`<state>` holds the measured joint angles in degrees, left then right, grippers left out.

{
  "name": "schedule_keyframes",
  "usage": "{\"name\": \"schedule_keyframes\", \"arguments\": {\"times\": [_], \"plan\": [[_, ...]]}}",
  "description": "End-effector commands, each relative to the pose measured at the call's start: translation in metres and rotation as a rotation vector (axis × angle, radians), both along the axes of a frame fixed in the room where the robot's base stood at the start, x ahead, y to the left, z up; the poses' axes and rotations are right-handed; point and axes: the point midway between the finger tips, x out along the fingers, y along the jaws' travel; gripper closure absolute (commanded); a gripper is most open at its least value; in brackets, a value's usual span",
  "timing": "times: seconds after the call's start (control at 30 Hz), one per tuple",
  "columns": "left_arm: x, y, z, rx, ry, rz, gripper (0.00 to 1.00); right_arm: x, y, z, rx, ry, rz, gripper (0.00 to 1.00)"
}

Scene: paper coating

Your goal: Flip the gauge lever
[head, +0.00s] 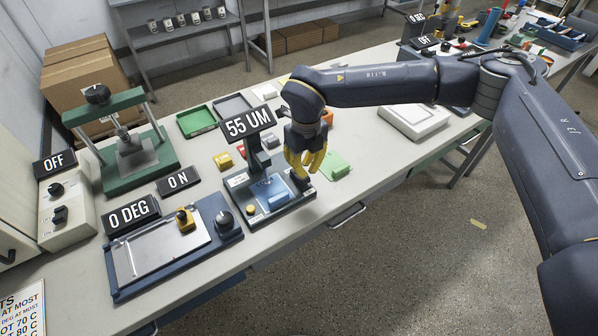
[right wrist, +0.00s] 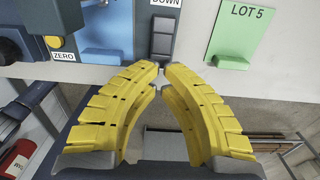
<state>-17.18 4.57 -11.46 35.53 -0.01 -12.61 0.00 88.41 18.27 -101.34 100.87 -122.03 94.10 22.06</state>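The gauge (head: 262,208) is a blue and dark device with a "55 UM" display (head: 249,123), standing near the table's front edge. Its small dark lever block (right wrist: 163,36) shows in the right wrist view, beside a label reading "DOWN" (right wrist: 165,3). My right gripper (head: 304,172) has yellow fingers and is over the gauge's right end. In the right wrist view its fingertips (right wrist: 161,69) are almost together, just below the lever block, with nothing between them. I cannot tell whether they touch it. My left gripper is in neither view.
A green card (head: 335,165) marked "LOT 5" lies right of the gauge. A white scale (head: 414,120) lies under my right arm.

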Motion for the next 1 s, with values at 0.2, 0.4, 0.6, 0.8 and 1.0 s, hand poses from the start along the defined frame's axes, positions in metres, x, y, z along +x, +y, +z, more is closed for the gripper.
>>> {"name": "schedule_keyframes", "arguments": {"times": [0.2,0.4,0.6,0.8,1.0], "plan": [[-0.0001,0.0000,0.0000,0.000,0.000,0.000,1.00,0.0000,0.0000,0.0000,0.000,0.000,0.000,1.00],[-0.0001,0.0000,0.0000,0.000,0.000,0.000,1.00,0.0000,0.0000,-0.0009,0.000,0.000,0.000,1.00],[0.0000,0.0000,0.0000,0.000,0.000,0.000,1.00,0.0000,0.0000,-0.0031,0.000,0.000,0.000,1.00],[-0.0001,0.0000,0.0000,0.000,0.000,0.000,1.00,0.0000,0.0000,-0.0058,0.000,0.000,0.000,1.00],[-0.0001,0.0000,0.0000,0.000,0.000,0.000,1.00,0.0000,0.0000,-0.0083,0.000,0.000,0.000,1.00]]}}
